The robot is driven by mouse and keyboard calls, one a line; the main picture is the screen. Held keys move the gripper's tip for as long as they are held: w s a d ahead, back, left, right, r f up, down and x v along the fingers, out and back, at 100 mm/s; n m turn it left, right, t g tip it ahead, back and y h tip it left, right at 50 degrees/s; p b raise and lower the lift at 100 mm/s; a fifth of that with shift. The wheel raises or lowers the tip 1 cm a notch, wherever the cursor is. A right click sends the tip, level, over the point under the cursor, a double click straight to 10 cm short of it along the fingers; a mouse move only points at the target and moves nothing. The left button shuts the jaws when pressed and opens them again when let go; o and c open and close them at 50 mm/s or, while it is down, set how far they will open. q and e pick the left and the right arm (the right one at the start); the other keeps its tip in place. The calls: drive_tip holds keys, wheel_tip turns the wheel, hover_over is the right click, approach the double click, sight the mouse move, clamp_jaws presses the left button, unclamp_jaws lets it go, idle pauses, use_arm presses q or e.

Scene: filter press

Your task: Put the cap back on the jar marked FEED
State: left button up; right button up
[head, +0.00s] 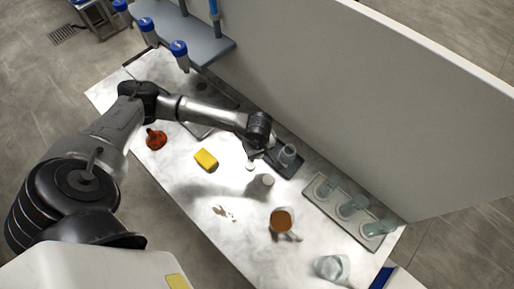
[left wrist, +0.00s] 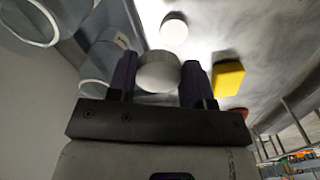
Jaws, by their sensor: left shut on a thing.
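My left gripper (head: 254,158) is over the middle of the bench. In the left wrist view its two purple fingers (left wrist: 158,76) are shut on a round white cap (left wrist: 158,72); the cap shows small and pale in the head view (head: 250,166). A second white round top (left wrist: 174,28) stands just beyond the fingers; in the head view it is a small white-topped item (head: 267,181). My right gripper is not in view.
A grey tray (head: 317,206) holds three glass jars at right. A mug of brown liquid (head: 281,220), a clear beaker (head: 331,267), a yellow sponge (head: 206,158) and a red item (head: 155,139) stand around. A tall pale panel (head: 370,100) closes the back. Brown spots mark the bench front.

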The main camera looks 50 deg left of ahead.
use_arm(q)
drive_tip(key=w+d+r+m, duration=0.2)
drive_tip(key=r+m, duration=0.3)
drive_tip(key=r, duration=0.4)
drive_tip(key=w+d+r+m, duration=0.3)
drive_tip(key=d+r+m, duration=0.2)
drive_tip(key=r, duration=0.4)
drive_tip(key=w+d+r+m, duration=0.3)
drive_tip(key=r+m, duration=0.2)
drive_tip(key=r, duration=0.5)
drive_tip(key=shift+w+d, duration=0.25)
drive_tip(key=shift+r, duration=0.1)
